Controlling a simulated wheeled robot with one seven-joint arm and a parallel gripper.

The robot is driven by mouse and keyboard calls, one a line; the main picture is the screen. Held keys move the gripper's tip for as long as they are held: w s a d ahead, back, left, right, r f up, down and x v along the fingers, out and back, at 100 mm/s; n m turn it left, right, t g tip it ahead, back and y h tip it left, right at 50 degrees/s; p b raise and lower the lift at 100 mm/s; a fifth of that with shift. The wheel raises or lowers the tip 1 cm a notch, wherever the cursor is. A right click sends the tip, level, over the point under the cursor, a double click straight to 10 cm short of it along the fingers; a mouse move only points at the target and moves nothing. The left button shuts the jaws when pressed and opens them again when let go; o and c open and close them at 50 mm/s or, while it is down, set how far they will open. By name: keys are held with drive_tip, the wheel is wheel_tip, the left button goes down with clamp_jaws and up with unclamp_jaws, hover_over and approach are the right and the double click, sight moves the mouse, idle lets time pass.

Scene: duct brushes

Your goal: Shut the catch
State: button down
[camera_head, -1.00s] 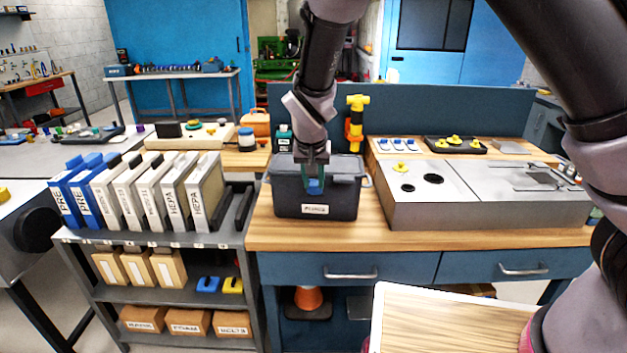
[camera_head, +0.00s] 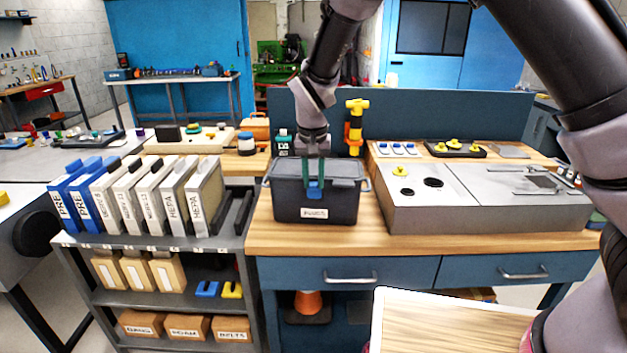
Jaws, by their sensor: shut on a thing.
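The dark grey lidded box (camera_head: 290,203) stands on the wooden bench top with a white label on its front. Its blue catch (camera_head: 315,190) is on the upper front, at the lid's edge. My gripper (camera_head: 314,182) points down over the front of the box, its green fingers on either side of the catch. It is shut on the catch. The lid looks down on the box; whether the catch is fully engaged is too small to tell.
A grey metal unit (camera_head: 480,215) stands right of the box. A yellow torch-like tool (camera_head: 356,125) stands behind it, and a green bottle (camera_head: 283,143) is behind left. A shelf with upright filters (camera_head: 180,200) is on the left. Bare bench top (camera_head: 330,240) lies in front.

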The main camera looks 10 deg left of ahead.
drive_tip(key=c, duration=0.6)
unclamp_jaws()
drive_tip(key=shift+r, duration=0.1)
wheel_tip(320, 180, up, 10)
drive_tip(key=s, duration=0.1)
drive_tip(key=shift+s+r, duration=0.25)
drive_tip(key=shift+s, duration=0.1)
drive_tip(key=shift+d, duration=0.15)
